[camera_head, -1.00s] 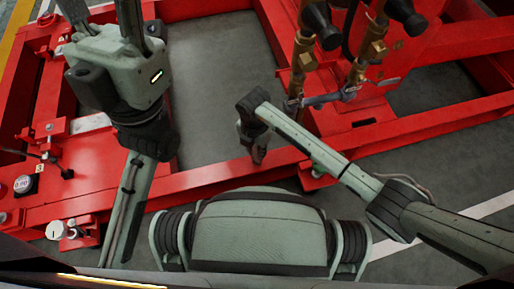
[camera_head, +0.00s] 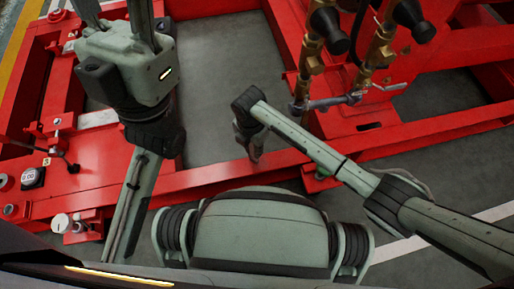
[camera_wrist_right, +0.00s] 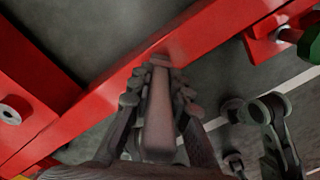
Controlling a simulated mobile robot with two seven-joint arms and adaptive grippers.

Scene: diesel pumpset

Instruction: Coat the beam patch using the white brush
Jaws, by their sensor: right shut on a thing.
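My right gripper (camera_head: 251,152) hangs over the near red beam (camera_head: 205,178) in the head view. In the right wrist view the gripper (camera_wrist_right: 159,88) is shut on a long, pale brownish thing, which I take to be the brush (camera_wrist_right: 158,118). Its far end lies over the red beam (camera_wrist_right: 185,45); I cannot tell whether it touches. My left gripper (camera_head: 112,12) is at the upper left, with its fingers spread apart and their tips cut off by the frame.
Brass pipes with black handles (camera_head: 326,28) stand on the red frame at the upper right. A gauge (camera_head: 33,177) and a white knob (camera_head: 61,222) are on the left of the frame. Grey floor (camera_head: 225,85) lies between the beams.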

